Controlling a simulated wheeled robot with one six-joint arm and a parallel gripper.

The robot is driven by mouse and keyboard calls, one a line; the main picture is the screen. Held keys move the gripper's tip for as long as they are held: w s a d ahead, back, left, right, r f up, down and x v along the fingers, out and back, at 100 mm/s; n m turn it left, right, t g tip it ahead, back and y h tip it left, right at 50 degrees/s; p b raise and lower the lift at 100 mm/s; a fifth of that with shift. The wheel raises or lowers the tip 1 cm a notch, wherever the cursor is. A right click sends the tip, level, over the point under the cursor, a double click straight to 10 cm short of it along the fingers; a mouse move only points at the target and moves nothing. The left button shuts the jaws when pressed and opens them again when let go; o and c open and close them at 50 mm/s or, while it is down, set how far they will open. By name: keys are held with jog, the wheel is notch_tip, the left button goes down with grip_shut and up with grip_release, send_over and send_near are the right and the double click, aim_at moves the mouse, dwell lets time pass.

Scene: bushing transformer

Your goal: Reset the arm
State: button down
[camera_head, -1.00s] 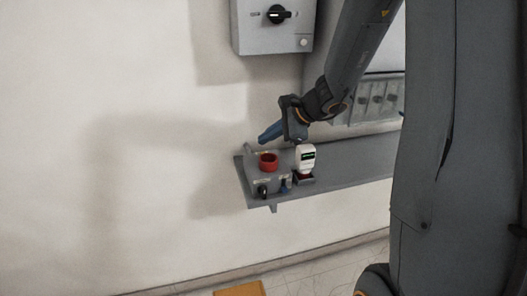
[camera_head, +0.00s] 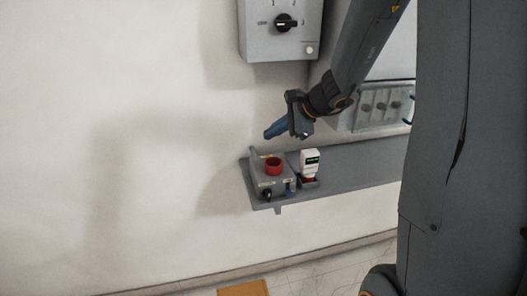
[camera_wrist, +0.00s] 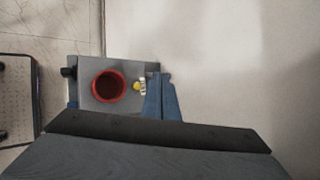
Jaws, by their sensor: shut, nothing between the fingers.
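My gripper (camera_head: 270,134) has blue fingers, shut with nothing between them. In the head view it hangs above the grey box on the shelf, pointing left and down, apart from the box. In the wrist view the blue fingers (camera_wrist: 160,97) reach up beside the red ring, over the box's edge. My arm comes down from the upper right of the head view.
A grey shelf (camera_head: 350,168) carries a grey box with a red ring (camera_head: 273,166) and a white device with a dark screen (camera_head: 310,162). A grey switch cabinet (camera_head: 262,42) hangs above. Open wall lies to the left.

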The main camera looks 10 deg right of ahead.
jog(key=s+f+n+g+h, duration=0.2)
jog(key=s+n+h, duration=0.1)
jog(key=s+n, duration=0.6)
jog(key=s+f+n+g+h, duration=0.3)
jog(key=s+n, duration=0.6)
jog(key=s, duration=0.6)
jog(key=shift+a+f+n+g, duration=0.25)
jog(key=shift+a+n+g, duration=0.05)
jog(key=shift+a, duration=0.15)
jog(key=c, duration=2.5)
grip_release()
